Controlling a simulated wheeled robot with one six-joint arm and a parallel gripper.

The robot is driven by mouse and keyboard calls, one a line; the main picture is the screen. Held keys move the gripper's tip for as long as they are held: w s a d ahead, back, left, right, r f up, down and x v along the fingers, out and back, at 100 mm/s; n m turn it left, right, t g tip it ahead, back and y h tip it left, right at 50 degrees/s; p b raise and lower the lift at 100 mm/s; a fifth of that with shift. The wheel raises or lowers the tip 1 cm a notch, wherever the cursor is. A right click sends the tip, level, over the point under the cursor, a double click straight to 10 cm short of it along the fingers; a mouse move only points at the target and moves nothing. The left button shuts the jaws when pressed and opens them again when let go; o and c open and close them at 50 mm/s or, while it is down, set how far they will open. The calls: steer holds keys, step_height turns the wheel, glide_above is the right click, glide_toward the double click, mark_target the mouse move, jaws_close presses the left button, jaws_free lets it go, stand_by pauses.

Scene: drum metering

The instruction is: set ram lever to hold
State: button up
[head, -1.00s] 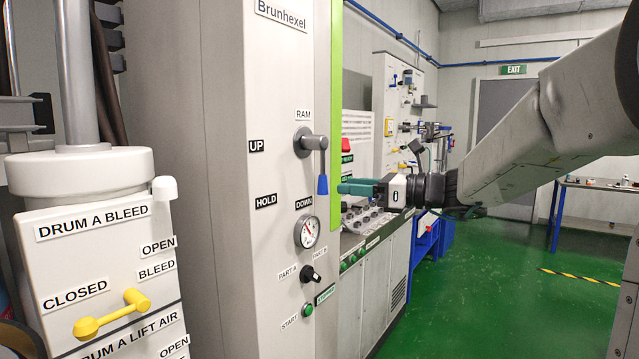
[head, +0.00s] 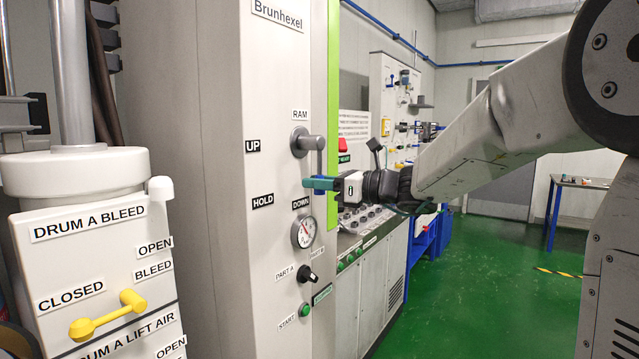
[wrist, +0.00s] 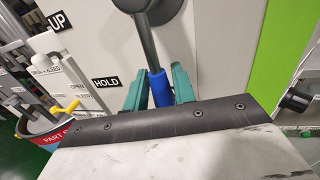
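The ram lever has a grey round hub (head: 304,142) on the front of the white Brunhexel cabinet, and its blue-handled arm hangs down from it. It points toward the DOWN label (head: 301,204), with the HOLD label (head: 263,201) to the lower left and the UP label (head: 252,146) to the left. My gripper (head: 313,183) is at the blue handle and hides part of it. In the wrist view the blue handle (wrist: 159,88) lies between the two green fingers, one close on each side. Whether they press on it cannot be told.
Below the lever are a pressure gauge (head: 303,232), a black PART A selector (head: 307,274) and a green START button (head: 305,310). A white drum unit with a yellow lever (head: 108,314) stands at the left front.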

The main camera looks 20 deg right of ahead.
mark_target(280, 169)
jaws_close()
steer(key=shift+s+a+r+m, duration=0.1)
steer(key=shift+s+a+m, duration=0.3)
steer(key=shift+m, duration=0.35)
steer(key=shift+s+a+r+m, duration=0.1)
steer(key=shift+s+a+m, duration=0.2)
steer(key=shift+a+m, duration=0.35)
steer(key=m, duration=0.1)
steer(key=s+a+m+t, duration=0.1)
steer(key=m, duration=0.1)
steer(key=shift+s+a+r+y, duration=0.1)
steer(key=shift+a+r+y, duration=0.1)
steer(key=shift+r+y, duration=0.15)
steer(key=shift+s+a+r+m+t, duration=0.25)
steer(key=shift+a+r+m, duration=0.1)
steer(key=shift+m, duration=0.55)
steer(key=shift+s+a+r+m+t, duration=0.2)
steer(key=shift+a+r+m, duration=0.1)
steer(key=shift+m, duration=0.6)
steer(key=o, duration=0.7)
jaws_free()
steer(key=shift+c, duration=0.2)
